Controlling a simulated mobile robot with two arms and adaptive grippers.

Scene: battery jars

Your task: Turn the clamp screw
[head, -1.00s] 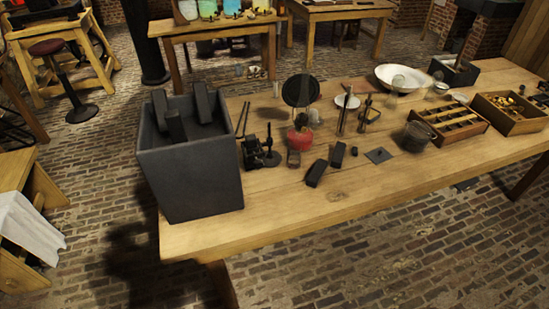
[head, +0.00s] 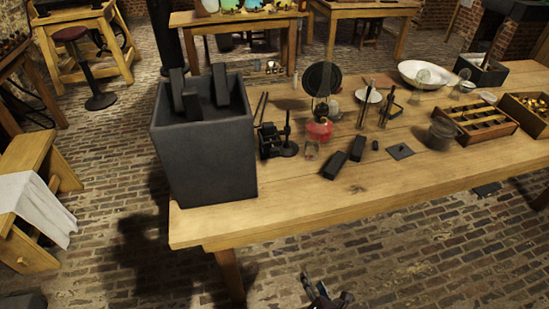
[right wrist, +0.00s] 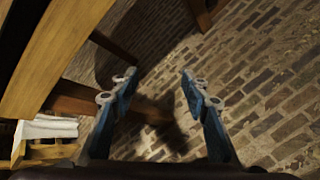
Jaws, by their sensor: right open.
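A small black metal device (head: 274,142) with an upright post stands on the table beside the grey box. It may carry the clamp screw, but the screw is too small to make out. My right gripper (head: 322,294) shows at the bottom edge of the head view, in front of the table and apart from everything on it. In the right wrist view the two blue fingers of this gripper (right wrist: 157,88) are spread with nothing between them, over the brick floor. My left gripper is not in view.
The wooden table (head: 300,212) has a bare front strip. A tall grey box (head: 205,160) with black blocks stands at its left end. Two dark blocks (head: 345,163), a red object (head: 319,130), a jar (head: 440,133) and a compartment tray (head: 478,128) stand farther right.

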